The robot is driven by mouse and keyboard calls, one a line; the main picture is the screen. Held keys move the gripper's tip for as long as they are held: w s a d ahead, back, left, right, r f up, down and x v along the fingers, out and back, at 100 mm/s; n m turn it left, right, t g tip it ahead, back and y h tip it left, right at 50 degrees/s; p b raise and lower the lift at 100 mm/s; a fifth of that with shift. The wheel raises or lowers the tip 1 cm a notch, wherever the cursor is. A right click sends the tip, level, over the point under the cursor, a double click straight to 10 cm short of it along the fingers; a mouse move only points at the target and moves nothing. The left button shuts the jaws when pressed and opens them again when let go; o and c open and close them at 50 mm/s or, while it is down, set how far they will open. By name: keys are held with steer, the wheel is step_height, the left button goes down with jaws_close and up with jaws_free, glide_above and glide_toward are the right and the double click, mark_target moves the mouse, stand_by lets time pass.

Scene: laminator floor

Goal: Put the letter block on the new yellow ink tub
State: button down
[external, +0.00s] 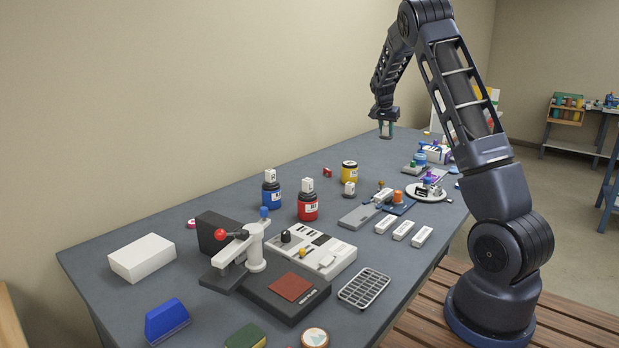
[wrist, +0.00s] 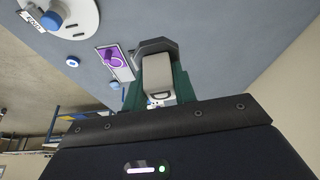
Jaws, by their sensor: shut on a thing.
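My gripper (external: 385,130) hangs over the far part of the table, above its surface. In the wrist view its green fingers (wrist: 158,95) are shut on a pale block (wrist: 157,72); no letter can be read on the side that shows. The yellow ink tub (external: 349,173), dark-lidded with a pale label, stands mid-table, nearer the camera than my gripper and to its left. Nothing rests on its lid. White letter blocks stand on the blue ink tub (external: 271,194) and the red ink tub (external: 307,208).
A small grey-white piece (external: 349,189) stands just in front of the yellow tub, and a small red piece (external: 327,172) lies to its left. A white round plate (external: 427,193) and a grey tray (external: 361,217) lie to the right. The table's back left is clear.

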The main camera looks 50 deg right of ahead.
step_height(320, 180, up, 9)
steer(key=m, duration=0.1)
glide_above(352, 162)
steer(key=a, duration=0.1)
steer(key=f, duration=2)
steer(key=shift+a, duration=0.35)
steer(key=shift+f, duration=0.1)
steer(key=c, duration=1.1)
jaws_free()
